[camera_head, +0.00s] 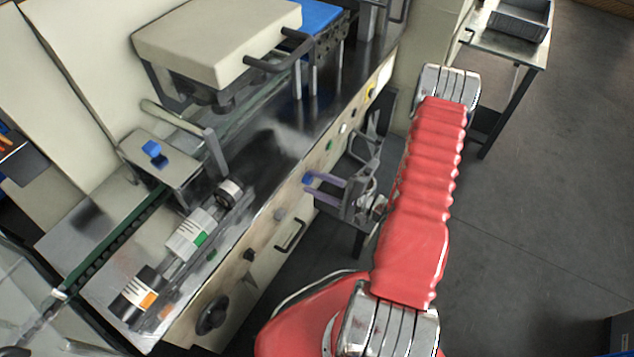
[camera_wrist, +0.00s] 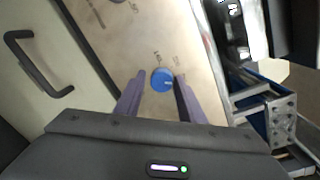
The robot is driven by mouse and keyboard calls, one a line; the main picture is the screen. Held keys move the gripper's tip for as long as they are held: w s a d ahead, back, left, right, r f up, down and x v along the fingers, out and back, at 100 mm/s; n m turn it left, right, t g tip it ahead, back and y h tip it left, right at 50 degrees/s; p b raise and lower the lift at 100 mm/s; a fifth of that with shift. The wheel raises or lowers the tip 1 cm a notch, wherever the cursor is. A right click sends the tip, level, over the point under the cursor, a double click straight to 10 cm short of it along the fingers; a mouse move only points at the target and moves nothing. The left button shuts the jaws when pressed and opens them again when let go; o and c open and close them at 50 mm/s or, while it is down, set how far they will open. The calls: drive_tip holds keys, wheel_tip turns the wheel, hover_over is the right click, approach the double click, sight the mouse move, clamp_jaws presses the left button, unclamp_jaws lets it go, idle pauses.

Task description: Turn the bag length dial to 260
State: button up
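A round blue dial (camera_wrist: 161,80) sits on the beige front panel (camera_wrist: 130,45) of the machine. Small dark markings surround it, too small to read, so I cannot tell its setting. My gripper (camera_wrist: 160,75) is open, with its two purple-grey fingers pointing at the panel. In the wrist view the dial shows between the fingertips, with a gap on each side. In the head view my gripper (camera_head: 311,182) reaches the panel from the right, and the blue dial (camera_head: 307,179) is partly hidden at its fingertips. I cannot tell whether the tips touch the panel.
Other knobs and buttons line the panel, including a green button (camera_head: 329,145) and a grey knob (camera_head: 280,214). A dark door handle (camera_head: 290,236) and a black handwheel (camera_head: 212,315) are lower down. A metal side table (camera_head: 507,46) stands at the upper right; open floor lies right.

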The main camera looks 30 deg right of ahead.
drive_tip(key=shift+o, duration=1.1)
drive_tip(key=shift+d, duration=0.1)
drive_tip(key=shift+s+d, duration=0.1)
drive_tip(key=shift+s+d, duration=0.15)
drive_tip(key=v, duration=1.3)
drive_tip(key=shift+s, duration=0.1)
